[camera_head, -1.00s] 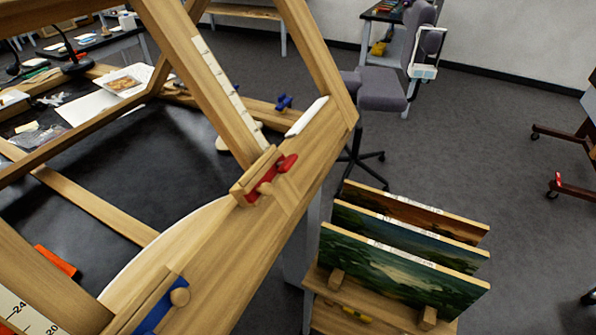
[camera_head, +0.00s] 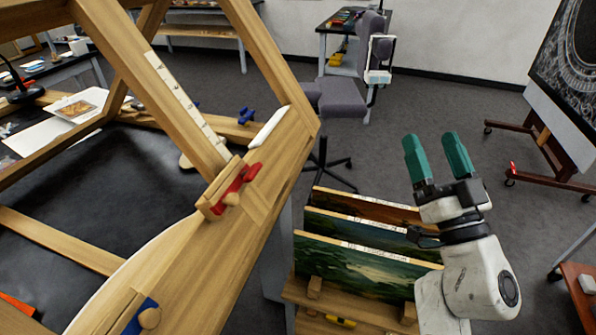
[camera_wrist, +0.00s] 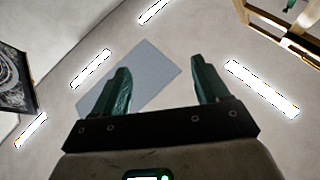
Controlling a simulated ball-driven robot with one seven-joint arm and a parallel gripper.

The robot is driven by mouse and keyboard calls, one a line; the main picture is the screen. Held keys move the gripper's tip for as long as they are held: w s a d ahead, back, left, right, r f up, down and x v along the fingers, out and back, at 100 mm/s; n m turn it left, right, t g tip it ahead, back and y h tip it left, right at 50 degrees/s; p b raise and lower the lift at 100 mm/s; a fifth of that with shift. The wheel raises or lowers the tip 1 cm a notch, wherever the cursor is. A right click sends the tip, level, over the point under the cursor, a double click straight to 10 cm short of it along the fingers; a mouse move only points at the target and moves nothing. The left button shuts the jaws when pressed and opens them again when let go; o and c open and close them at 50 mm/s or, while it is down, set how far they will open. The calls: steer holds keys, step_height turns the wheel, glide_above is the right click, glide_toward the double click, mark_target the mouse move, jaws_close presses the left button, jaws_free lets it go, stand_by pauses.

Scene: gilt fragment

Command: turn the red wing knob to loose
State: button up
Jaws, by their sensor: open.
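The red wing knob (camera_head: 250,171) shows in the head view on the wooden frame, at the joint where a slanted beam meets the lower beam. A red strip with a round wooden knob (camera_head: 232,198) is right beside it; I cannot tell exactly where the two red parts divide. My gripper (camera_head: 432,145) is raised at the right of the head view, well apart from the knob, with its green fingers pointing up. The fingers are spread and empty, as the wrist view (camera_wrist: 160,85) also shows. The wrist view faces the ceiling and does not show the knob.
Upright painted panels (camera_head: 355,265) stand in a wooden rack between the frame and my arm. A blue wing knob (camera_head: 245,116) and a blue strip (camera_head: 138,318) are on the frame. A grey chair (camera_head: 340,95) stands behind. An easel (camera_head: 540,150) is at the right.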

steer(key=a+n+g+y, duration=0.8)
steer(key=a+n+y, duration=0.2)
steer(key=a+y, duration=0.15)
steer(key=n+g, duration=0.3)
steer(key=g, duration=0.7)
glide_toward(257, 171)
steer(key=shift+y, duration=0.45)
steer(key=x, duration=0.6)
steer(key=b+x, duration=0.1)
steer(key=x, duration=0.2)
steer(key=shift+w+f, duration=0.15)
steer(key=shift+f, duration=0.25)
steer(key=c, duration=1.1)
